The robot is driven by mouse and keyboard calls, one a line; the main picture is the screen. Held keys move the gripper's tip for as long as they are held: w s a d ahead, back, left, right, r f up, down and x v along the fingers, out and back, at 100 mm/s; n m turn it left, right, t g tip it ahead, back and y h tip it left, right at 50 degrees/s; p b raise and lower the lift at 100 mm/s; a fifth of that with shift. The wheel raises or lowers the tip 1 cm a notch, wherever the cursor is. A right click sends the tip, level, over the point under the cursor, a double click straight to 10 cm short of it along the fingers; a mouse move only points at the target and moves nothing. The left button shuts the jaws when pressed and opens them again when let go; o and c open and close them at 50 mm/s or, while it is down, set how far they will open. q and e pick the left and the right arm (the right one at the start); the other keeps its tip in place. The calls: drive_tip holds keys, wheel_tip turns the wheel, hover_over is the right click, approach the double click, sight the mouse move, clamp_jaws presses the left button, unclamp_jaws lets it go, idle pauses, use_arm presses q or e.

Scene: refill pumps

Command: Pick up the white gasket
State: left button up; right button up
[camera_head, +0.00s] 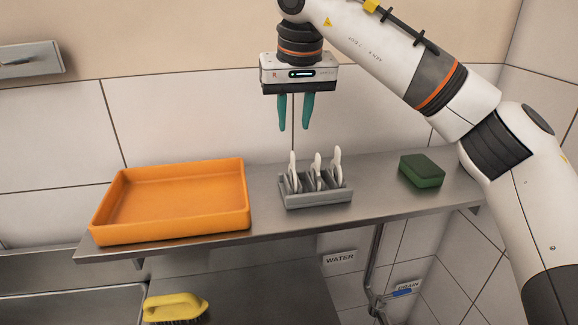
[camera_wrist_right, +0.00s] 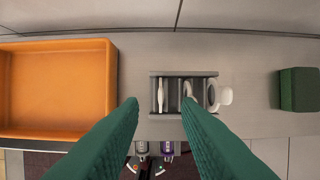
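A grey slotted rack (camera_head: 316,197) stands on the steel shelf and holds several upright white pieces. The left white piece (camera_head: 293,172), the middle one (camera_head: 317,172) and the right one (camera_head: 336,165) show from the side; which is the gasket I cannot tell for sure. In the right wrist view the left piece (camera_wrist_right: 160,95) is thin and edge-on, while a white ring shape (camera_wrist_right: 222,97) leans at the rack's right end. My right gripper (camera_head: 294,128) points down above the rack's left part, open and empty, its green fingers apart. My left gripper is out of view.
An orange tray (camera_head: 112,215) stands left of the rack on the shelf (camera_head: 265,222). A green sponge block (camera_head: 422,172) lies to the right. A yellow brush (camera_head: 175,306) and a pipe with a blue valve handle (camera_head: 401,293) are below. The tiled wall is close behind.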

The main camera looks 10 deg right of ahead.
sight(293, 152)
drive_tip(key=x, duration=0.3)
drive_tip(key=s+p+x, duration=0.1)
drive_tip(key=shift+w+f, duration=0.15)
drive_tip(key=shift+f, duration=0.25)
drive_tip(key=shift+w+f, duration=0.2)
drive_tip(key=shift+f, duration=0.05)
drive_tip(key=p+x, duration=0.3)
drive_tip(key=x, duration=0.1)
drive_tip(key=shift+f, duration=0.2)
drive_tip(key=shift+w+d+f, duration=0.1)
drive_tip(key=shift+w+f, duration=0.05)
drive_tip(key=shift+f, duration=0.25)
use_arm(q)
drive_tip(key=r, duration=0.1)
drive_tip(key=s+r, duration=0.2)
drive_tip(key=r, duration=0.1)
use_arm(e)
clamp_jaws()
